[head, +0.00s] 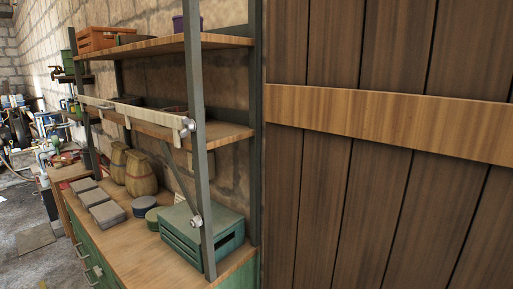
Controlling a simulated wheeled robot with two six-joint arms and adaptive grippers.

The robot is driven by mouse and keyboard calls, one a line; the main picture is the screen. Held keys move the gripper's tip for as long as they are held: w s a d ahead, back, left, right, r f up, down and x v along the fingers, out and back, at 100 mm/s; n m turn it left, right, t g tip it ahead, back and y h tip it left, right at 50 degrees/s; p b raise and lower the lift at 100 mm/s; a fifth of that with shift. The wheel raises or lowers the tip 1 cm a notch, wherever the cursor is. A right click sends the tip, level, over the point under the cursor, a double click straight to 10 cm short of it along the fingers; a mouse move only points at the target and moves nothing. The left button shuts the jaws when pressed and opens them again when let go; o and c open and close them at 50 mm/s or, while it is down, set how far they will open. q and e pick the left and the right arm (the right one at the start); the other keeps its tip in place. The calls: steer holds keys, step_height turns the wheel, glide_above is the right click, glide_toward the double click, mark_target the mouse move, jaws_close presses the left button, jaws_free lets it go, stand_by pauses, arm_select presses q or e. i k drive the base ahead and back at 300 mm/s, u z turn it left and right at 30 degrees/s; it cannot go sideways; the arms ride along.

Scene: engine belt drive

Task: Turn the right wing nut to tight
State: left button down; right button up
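I cannot make out a wing nut for certain in the head view. A cluttered group of machine parts (18,125) with blue, metal and dark pieces stands at the far left, too small and cut off by the picture edge to tell apart. Neither of my grippers is in view.
A wooden-topped workbench (125,245) with green drawers bears grey blocks (107,214), brown sacks (140,174), round tins and a green crate (200,232). Shelves (170,45) rise above it. A plank door (390,190) fills the right side. Grey floor (25,265) is partly open at left.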

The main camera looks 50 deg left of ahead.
mark_target(190, 124)
steer(key=z, duration=0.5)
steer(key=k, duration=0.95)
steer(key=u, duration=1.25)
steer(key=i, duration=0.5)
steer(key=u, duration=0.05)
